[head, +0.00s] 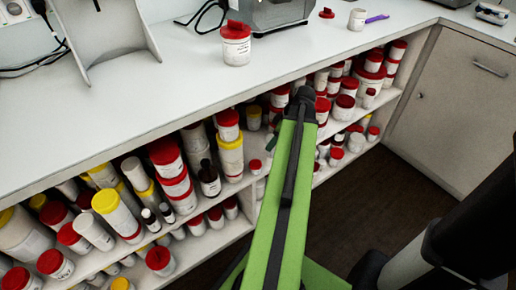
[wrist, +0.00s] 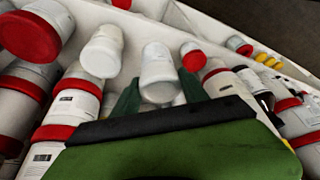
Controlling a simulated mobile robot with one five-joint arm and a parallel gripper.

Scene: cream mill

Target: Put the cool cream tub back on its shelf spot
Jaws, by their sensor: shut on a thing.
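In the wrist view the two dark green fingers of my gripper (wrist: 159,88) stand either side of a white tub (wrist: 157,62). My gripper is shut on this tub, which I take to be the cool cream tub; no label on it is readable. In the head view my green arm reaches to the shelves (head: 216,191) under the counter. The gripper's end there is mostly hidden behind the arm, and the held tub cannot be made out. The shelves are packed with white tubs with red or yellow lids, and I cannot tell which spot is the tub's own.
A red-lidded tub (head: 236,50) stands on the white counter (head: 150,100), whose edge overhangs the shelves. A small jar (head: 357,20) and a purple spatula (head: 377,18) lie farther back. In the wrist view, another white tub (wrist: 102,50) and a red-lidded one (wrist: 193,60) are close beside the held tub.

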